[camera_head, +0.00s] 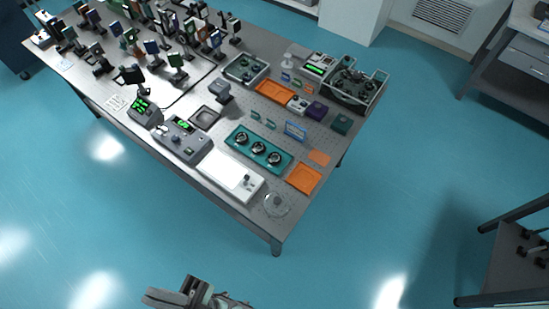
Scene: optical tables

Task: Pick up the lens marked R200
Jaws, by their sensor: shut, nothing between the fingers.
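A teal tray (284,166) on the optical table holds three dark round pieces that look like mounted lenses: a left one (241,138), a middle one (258,147) and a right one (274,158). I cannot read any marking, so I cannot tell which piece, if any, is the R200 lens. My gripper (190,292) shows at the bottom edge, partly cut off by the frame. It is shut and empty, over the floor in front of the table and well apart from the tray.
A white board (228,173) and a clear round dish (277,204) lie near the table's front corner. Orange trays (304,178) and small boxes stand around the teal tray. Many upright optic mounts crowd the far left. A wire-framed rack (357,92) stands at the right edge.

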